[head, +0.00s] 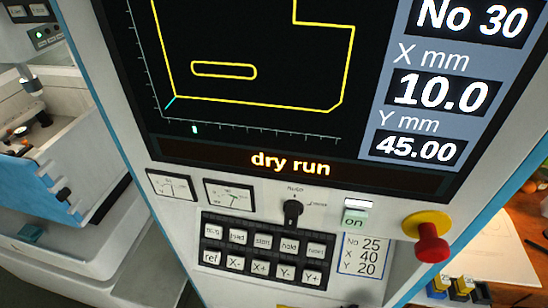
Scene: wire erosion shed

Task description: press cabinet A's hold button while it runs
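A control cabinet (150,133) fills the middle of the head view, seen close and tilted. No letter A shows on it. Its screen (245,112) shows a yellow outline, "dry run", No 30, X 10.0 and Y 45.00. Below it, a black keypad (204,236) carries two rows of pale keys. The hold button (289,246) is in the upper row, between the start key (262,242) and what looks like a reset key (315,250). Nothing covers or touches the hold button. Neither of my grippers is in view.
A red mushroom button (432,243) on a yellow base juts out right of the keypad. A rotary switch (292,212), an "on" button (354,218) and a card (362,256) reading No 25, X 40, Y 20 are nearby. A machine tank (75,170) stands left; a wooden table (525,215) right.

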